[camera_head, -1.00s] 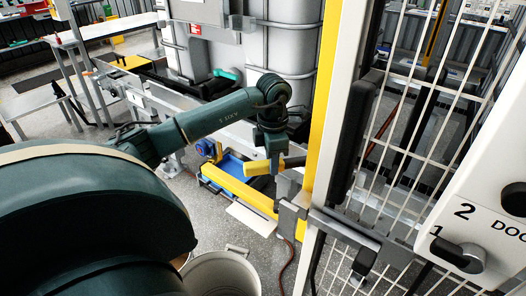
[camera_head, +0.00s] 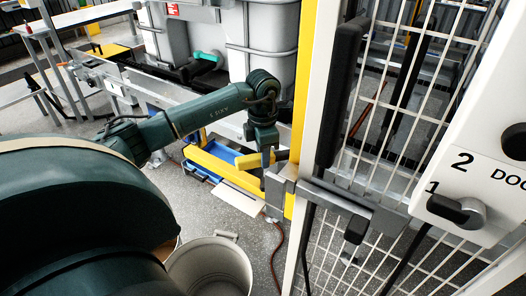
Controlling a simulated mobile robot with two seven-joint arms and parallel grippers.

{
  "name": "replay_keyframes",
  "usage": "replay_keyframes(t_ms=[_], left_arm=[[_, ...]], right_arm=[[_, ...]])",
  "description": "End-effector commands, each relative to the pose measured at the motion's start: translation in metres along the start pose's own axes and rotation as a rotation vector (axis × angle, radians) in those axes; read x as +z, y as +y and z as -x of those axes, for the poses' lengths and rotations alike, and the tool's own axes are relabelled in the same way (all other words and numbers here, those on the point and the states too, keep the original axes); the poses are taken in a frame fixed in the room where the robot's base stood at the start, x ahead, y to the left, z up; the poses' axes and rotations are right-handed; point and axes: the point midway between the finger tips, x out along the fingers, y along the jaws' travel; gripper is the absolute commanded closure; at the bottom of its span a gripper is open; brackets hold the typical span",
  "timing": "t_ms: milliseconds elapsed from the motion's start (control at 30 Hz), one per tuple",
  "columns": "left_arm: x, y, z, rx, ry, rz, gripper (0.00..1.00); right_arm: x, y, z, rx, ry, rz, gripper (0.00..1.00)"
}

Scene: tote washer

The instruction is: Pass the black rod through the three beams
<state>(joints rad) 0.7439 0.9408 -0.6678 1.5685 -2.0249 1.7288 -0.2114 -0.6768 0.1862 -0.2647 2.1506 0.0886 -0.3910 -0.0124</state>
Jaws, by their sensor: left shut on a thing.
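My left arm comes in from the left, and its gripper (camera_head: 266,157) points down near the yellow post (camera_head: 304,95). It is shut on a short bar, seen small. A yellow part (camera_head: 249,160) of the bar sticks out to the left of the fingers and a dark part (camera_head: 282,155) to the right, toward the post. I take this bar to be the black rod. The dark end looks close to the post; I cannot tell whether it touches. No beams are visible. My right gripper is not in view.
A mesh door (camera_head: 400,120) with a grey latch (camera_head: 335,200) stands right of the post. A white panel (camera_head: 480,165) with a knob fills the right. A low yellow rail (camera_head: 218,175) and blue tray (camera_head: 228,154) lie below the arm. A pale bin (camera_head: 210,268) stands in front.

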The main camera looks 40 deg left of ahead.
Motion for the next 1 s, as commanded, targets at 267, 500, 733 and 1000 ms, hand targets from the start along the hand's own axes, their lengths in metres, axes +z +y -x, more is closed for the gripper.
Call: replay_keyframes(t_ms=[267, 500, 733, 1000], left_arm=[[-0.007, 0.001, -0.016, 0.002, 0.002, 0.002, 0.99], [-0.026, 0.001, -0.016, 0.001, 0.002, 0.001, 0.99], [-0.045, 0.001, -0.017, 0.002, 0.002, 0.002, 0.99], [-0.067, 0.001, -0.017, 0.001, 0.002, 0.002, 0.99]], right_arm=[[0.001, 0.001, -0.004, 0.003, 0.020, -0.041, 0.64], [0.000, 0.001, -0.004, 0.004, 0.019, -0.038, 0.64], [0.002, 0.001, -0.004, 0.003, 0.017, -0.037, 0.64], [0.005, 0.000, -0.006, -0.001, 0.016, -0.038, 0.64]])
